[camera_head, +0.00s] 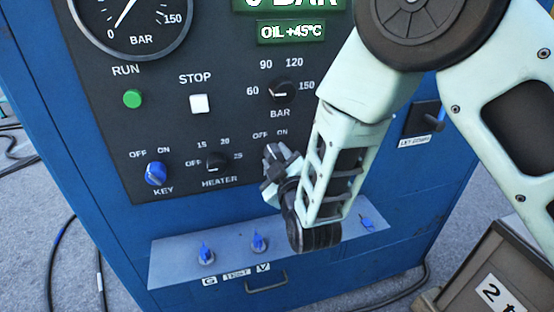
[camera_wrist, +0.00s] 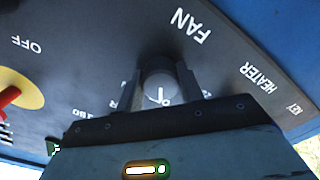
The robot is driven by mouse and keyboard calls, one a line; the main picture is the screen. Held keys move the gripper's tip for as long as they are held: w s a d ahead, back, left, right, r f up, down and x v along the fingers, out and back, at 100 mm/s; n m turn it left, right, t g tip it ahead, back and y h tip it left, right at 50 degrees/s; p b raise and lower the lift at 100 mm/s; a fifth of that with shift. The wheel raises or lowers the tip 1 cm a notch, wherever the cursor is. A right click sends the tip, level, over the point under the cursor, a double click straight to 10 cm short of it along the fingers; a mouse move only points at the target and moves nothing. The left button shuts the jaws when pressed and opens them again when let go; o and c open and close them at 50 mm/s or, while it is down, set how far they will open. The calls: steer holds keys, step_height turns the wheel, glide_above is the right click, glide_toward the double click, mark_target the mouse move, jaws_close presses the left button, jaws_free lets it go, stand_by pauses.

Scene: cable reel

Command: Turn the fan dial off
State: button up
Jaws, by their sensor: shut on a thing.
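The fan dial (camera_wrist: 160,88) is a round grey knob with a white line on its face, on the dark panel beside the FAN label (camera_wrist: 190,25). In the wrist view the line points toward the bottom of the picture, and I cannot tell whether it is at OFF or ON. My gripper (camera_wrist: 158,92) has a finger on each side of the dial and is shut on it. In the head view my gripper (camera_head: 272,168) is at the panel below the OFF and ON marks, covering most of the dial and its label.
The heater knob (camera_head: 216,161) and blue key knob (camera_head: 156,173) are left of my gripper. The BAR knob (camera_head: 282,90) is above. Blue valve handles (camera_head: 259,243) stand on the ledge (camera_head: 228,262) below. A red knob (camera_wrist: 10,97) on yellow is left in the wrist view.

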steer(key=o, duration=1)
steer(key=shift+s, duration=0.1)
steer(key=shift+p+v, duration=2.9)
steer(key=shift+v, duration=5.7)
